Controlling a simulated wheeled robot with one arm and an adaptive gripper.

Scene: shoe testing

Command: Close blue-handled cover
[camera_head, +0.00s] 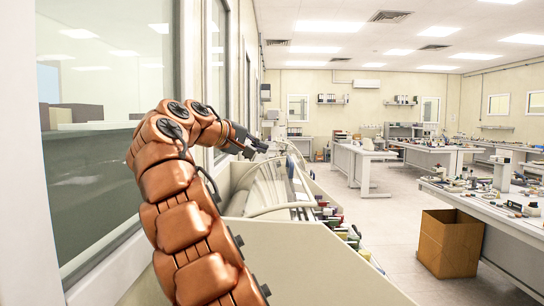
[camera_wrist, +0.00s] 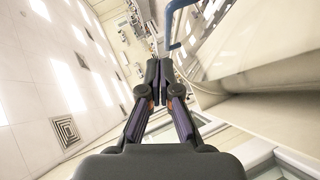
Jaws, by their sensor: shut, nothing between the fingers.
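My gripper (camera_head: 256,147) is at the end of my copper-coloured arm, above the far left part of a long cream machine. In the wrist view, my gripper (camera_wrist: 158,70) has its fingertips together with nothing between them. The blue handle (camera_wrist: 171,24) is a bent bar at the top of the wrist view, just beyond and right of the fingertips, apart from them. The clear, pale cover (camera_wrist: 222,32) shows beside it at upper right. In the head view I cannot clearly make out the blue handle; the gripper and machine parts crowd that spot.
The cream machine (camera_head: 290,255) has curved pale handles (camera_head: 282,208) and several small coloured parts along its right side. A wall with windows (camera_head: 90,150) stands close on the left. A cardboard box (camera_head: 450,243) and benches (camera_head: 500,205) stand right, with open floor between.

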